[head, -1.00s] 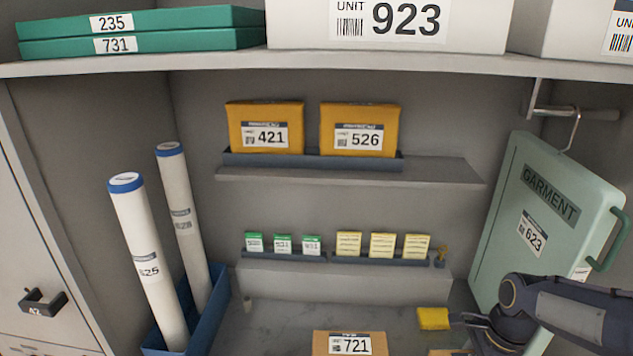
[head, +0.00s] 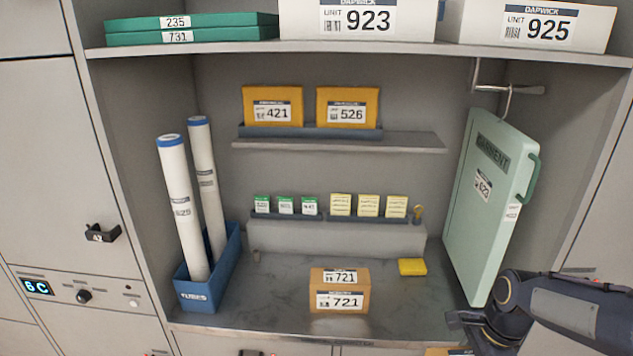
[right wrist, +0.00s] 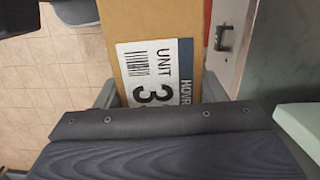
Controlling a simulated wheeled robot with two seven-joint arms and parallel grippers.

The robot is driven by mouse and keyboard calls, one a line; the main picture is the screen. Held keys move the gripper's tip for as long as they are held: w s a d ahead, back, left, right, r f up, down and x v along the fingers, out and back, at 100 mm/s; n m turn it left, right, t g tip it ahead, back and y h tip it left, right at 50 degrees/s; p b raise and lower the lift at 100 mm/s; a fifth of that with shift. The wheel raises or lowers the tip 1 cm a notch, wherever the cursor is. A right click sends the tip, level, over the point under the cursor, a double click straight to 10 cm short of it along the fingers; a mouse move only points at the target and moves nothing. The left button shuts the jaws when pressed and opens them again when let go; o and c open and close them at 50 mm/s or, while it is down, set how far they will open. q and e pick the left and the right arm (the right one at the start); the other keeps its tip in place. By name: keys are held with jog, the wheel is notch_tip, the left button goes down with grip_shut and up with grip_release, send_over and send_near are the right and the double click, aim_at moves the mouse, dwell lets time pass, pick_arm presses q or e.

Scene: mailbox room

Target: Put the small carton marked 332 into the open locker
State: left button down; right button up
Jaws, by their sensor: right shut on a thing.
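My right gripper (head: 465,335) is at the lower right of the head view, in front of the bay's right side. In the right wrist view it is shut on a brown carton (right wrist: 115,25), with a jaw on either side. The carton's white label reads UNIT and a number starting with 3; the rest is hidden by the gripper. In the head view only a sliver of the carton (head: 450,351) shows at the bottom edge. I cannot make out an open locker for certain. My left gripper is not in view.
A carton marked 721 (head: 340,303) and a yellow block (head: 412,267) sit on the bay floor. White tubes stand in a blue bin (head: 197,297). A green garment case (head: 490,205) hangs at right. A closed door with a dark handle (head: 102,234) is at left.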

jog(key=w+f+n, duration=0.1)
jog(key=w+a+n, duration=0.1)
jog(key=n, duration=0.1)
jog(key=shift+w+a+f+g, duration=0.15)
jog(key=shift+w+f+g, duration=0.15)
jog(key=shift+w+f, duration=0.05)
jog(key=shift+w+a+f+n, duration=0.15)
jog(key=shift+a+f+n, duration=0.15)
jog(key=shift+n, duration=0.3)
jog(key=w+a+f+n+g+h, duration=0.1)
jog(key=w+a+f+n, duration=0.4)
jog(key=n, duration=0.9)
jog(key=shift+w+a+f+h, duration=0.15)
jog(key=shift+a+f+h, duration=0.15)
jog(key=shift+a+f, duration=1.3)
jog(key=shift+a+r, duration=0.1)
